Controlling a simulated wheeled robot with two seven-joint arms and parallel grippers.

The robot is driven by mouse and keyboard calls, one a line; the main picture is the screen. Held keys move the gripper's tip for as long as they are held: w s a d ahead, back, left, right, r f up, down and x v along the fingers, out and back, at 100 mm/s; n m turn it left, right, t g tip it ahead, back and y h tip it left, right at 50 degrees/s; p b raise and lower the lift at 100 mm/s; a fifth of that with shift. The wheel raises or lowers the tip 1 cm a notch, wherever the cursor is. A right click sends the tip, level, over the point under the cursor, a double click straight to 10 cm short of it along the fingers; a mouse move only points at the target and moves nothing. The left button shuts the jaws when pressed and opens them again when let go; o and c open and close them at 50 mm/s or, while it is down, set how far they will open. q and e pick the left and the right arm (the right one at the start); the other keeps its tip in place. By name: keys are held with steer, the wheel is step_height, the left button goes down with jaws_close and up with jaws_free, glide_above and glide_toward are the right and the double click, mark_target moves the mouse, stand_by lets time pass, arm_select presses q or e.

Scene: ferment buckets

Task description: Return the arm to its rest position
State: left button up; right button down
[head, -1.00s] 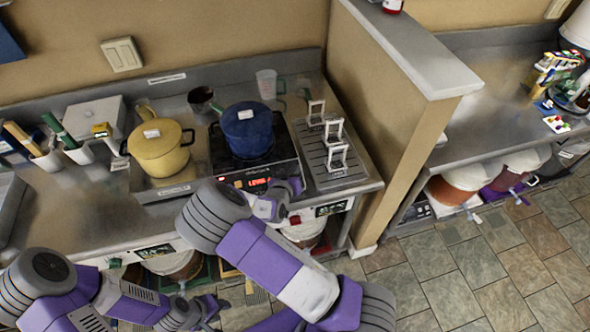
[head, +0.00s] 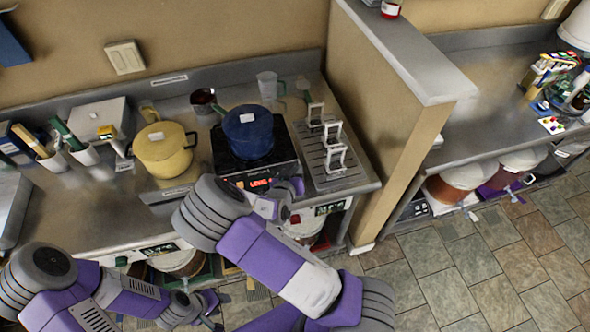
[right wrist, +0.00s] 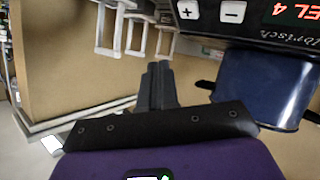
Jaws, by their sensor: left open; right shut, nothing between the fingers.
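My right arm reaches across the lower middle of the head view, with its gripper (head: 290,193) at the counter's front edge, in front of the cooker. In the right wrist view my right gripper's fingers (right wrist: 157,85) are together and empty. My left gripper (head: 214,308) is low at the bottom left of the head view, in front of the counter, open and holding nothing visible. Its fingertips are small and partly hidden by the arm.
A blue pot (head: 248,134) stands on the black cooker (head: 256,172); the pot also shows in the right wrist view (right wrist: 262,85). A yellow pot (head: 163,152) is left of it. A drip rack with white stands (head: 335,160) is right. A partition wall (head: 385,125) divides the counters.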

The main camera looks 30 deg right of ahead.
steer(key=shift+f, duration=0.1)
stand_by(0.3)
steer(key=s+a+f+n+g+y, duration=0.1)
steer(key=s+a+f+g+y, duration=0.2)
steer(key=s+f, duration=0.45)
steer(key=s+a+f+g+y, duration=0.35)
steer(key=s+f, duration=0.25)
steer(key=f, duration=0.3)
steer(key=s+a+n+g+y, duration=0.2)
steer(key=s+a+y, duration=0.6)
steer(key=a, duration=0.4)
step_height(320, 180, down, 11)
steer(key=b, duration=1.1)
steer(key=shift+w+a, duration=0.15)
steer(key=shift+w, duration=0.05)
